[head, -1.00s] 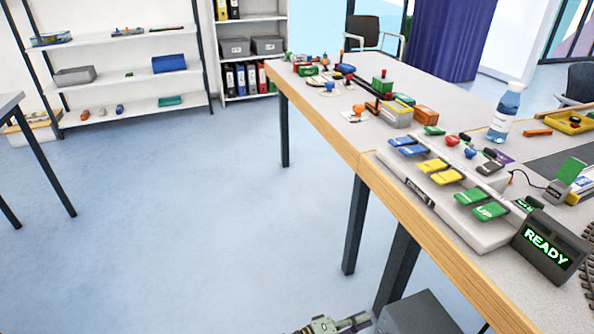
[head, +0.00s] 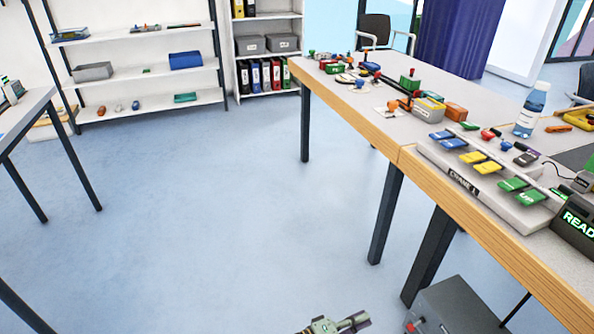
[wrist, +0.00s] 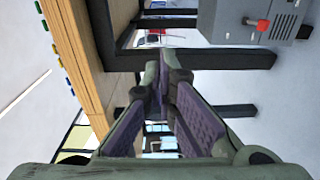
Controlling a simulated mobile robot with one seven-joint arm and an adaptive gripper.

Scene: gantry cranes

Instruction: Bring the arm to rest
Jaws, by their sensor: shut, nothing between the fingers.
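My gripper (head: 352,322) shows at the bottom edge of the head view, low over the blue floor (head: 230,230) and left of the grey box under the table. It is clear of the table and holds nothing. In the wrist view, its dark fingers (wrist: 164,85) are closed together, with purple pads visible. Most of my arm is out of view.
A wood-edged table (head: 380,140) on the right bears a control panel (head: 480,180), a lit display (head: 578,222) and a bottle (head: 530,110). Below stands a grey box (head: 455,310) with a red knob (wrist: 263,25). Shelves (head: 150,100) stand behind. The middle floor is clear.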

